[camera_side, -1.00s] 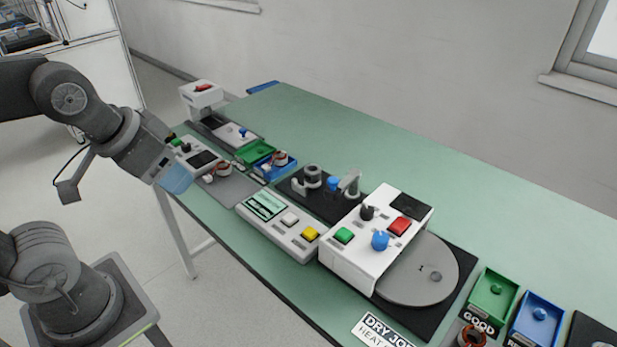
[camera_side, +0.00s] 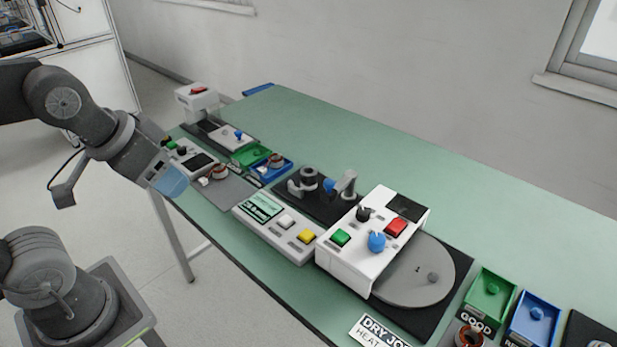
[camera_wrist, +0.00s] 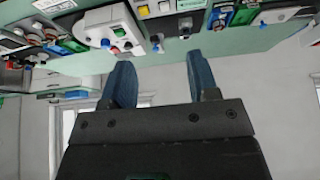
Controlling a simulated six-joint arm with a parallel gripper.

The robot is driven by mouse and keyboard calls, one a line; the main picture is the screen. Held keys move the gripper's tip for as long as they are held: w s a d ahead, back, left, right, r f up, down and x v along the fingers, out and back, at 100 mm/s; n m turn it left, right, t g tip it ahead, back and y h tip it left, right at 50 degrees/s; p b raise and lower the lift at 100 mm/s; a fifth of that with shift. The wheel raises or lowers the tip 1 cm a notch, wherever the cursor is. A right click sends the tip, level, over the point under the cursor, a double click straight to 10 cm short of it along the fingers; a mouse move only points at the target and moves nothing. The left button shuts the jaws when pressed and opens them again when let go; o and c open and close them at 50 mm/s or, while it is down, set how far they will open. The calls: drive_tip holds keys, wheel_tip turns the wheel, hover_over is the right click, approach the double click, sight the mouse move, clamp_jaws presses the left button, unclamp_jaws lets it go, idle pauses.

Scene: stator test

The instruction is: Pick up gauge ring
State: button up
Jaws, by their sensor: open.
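I cannot tell for sure which part is the gauge ring. A grey ring-shaped part (camera_side: 308,177) sits on the black fixture plate (camera_side: 322,205) mid-bench. Copper-wound rings lie on the grey mat (camera_side: 219,172), in the small blue tray (camera_side: 276,161) and at the front right (camera_side: 469,338). My gripper (camera_side: 171,182) hangs near the bench's left front edge in the side view, apart from all these parts. In the wrist view my gripper's two blue fingers (camera_wrist: 160,78) are spread with nothing between them.
A white control box (camera_side: 372,240) with a grey turntable (camera_side: 418,270) stands right of the fixture. A button panel (camera_side: 279,226) is in front of it. Green (camera_side: 491,296) and blue (camera_side: 535,321) bins are at the right. The back of the green bench (camera_side: 400,150) is clear.

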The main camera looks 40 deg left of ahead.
drive_tip(key=shift+o, duration=0.3)
drive_tip(key=o, duration=0.4)
drive_tip(key=n+g+y, duration=0.2)
drive_tip(key=n+y, duration=0.1)
drive_tip(key=n, duration=0.4)
hover_over(309, 172)
drive_tip(key=s+d, duration=0.4)
drive_tip(key=s, duration=0.2)
wheel_tip(309, 172, down, 13)
drive_tip(key=x, duration=1.4)
drive_tip(key=shift+w+d+f, duration=0.15)
drive_tip(key=shift+d+f, duration=0.1)
drive_tip(key=shift+d, duration=0.1)
